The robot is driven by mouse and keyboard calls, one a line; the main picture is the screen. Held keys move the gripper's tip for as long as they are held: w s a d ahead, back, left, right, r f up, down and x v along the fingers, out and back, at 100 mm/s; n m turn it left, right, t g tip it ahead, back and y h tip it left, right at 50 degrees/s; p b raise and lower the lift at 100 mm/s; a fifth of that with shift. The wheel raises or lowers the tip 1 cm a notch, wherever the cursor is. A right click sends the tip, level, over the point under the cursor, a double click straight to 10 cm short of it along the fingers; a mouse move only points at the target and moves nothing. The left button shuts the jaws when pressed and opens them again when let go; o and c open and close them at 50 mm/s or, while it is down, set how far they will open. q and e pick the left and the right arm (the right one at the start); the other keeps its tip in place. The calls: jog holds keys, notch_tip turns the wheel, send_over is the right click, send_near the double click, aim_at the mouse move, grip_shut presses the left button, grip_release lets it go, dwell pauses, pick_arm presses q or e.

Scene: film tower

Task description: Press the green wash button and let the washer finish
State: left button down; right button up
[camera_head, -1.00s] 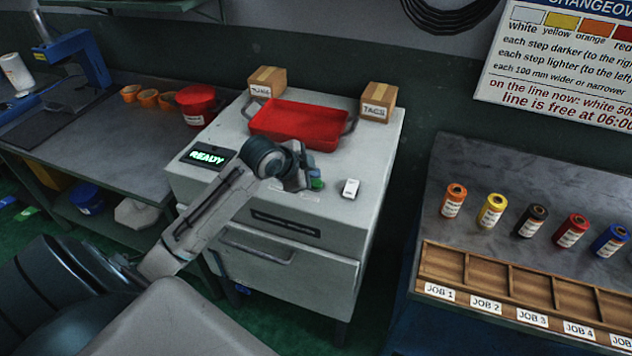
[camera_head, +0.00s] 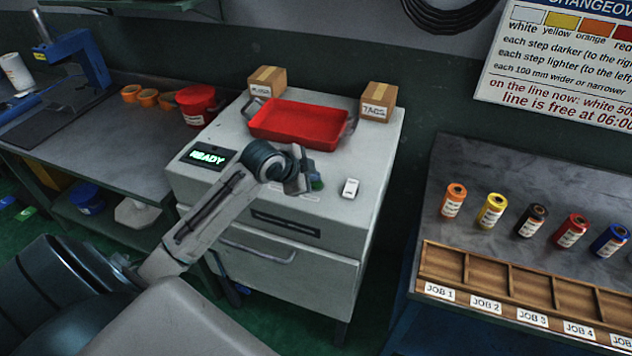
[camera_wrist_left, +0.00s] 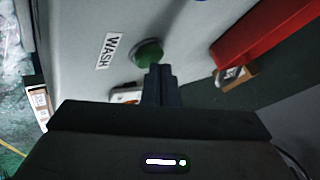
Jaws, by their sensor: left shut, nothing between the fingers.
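The green wash button (camera_head: 316,182) sits on the top of the pale grey washer (camera_head: 350,220), partly hidden behind my left gripper in the head view. In the left wrist view the green button (camera_wrist_left: 148,53) shows beside a WASH label (camera_wrist_left: 109,51). My left gripper (camera_head: 306,188) is shut and empty, pointing down at the washer top. Its fingertips (camera_wrist_left: 158,70) overlap the near edge of the button in the wrist view; I cannot tell whether they touch it. The washer's display (camera_head: 208,157) reads READY in green. My right gripper is out of view.
A red tray (camera_head: 298,122) lies on the washer behind the button, with small boxes (camera_head: 378,102) at the back. A white switch-like piece (camera_head: 350,188) sits right of the button. Job racks and coloured film rolls (camera_head: 492,210) stand at right.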

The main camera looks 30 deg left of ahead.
pick_arm(q)
jog(key=shift+f, duration=0.3)
dwell(0.4)
jog(key=shift+r+p, duration=0.9)
notch_tip(320, 180, up, 5)
jog(key=p, duration=0.5)
dwell(0.6)
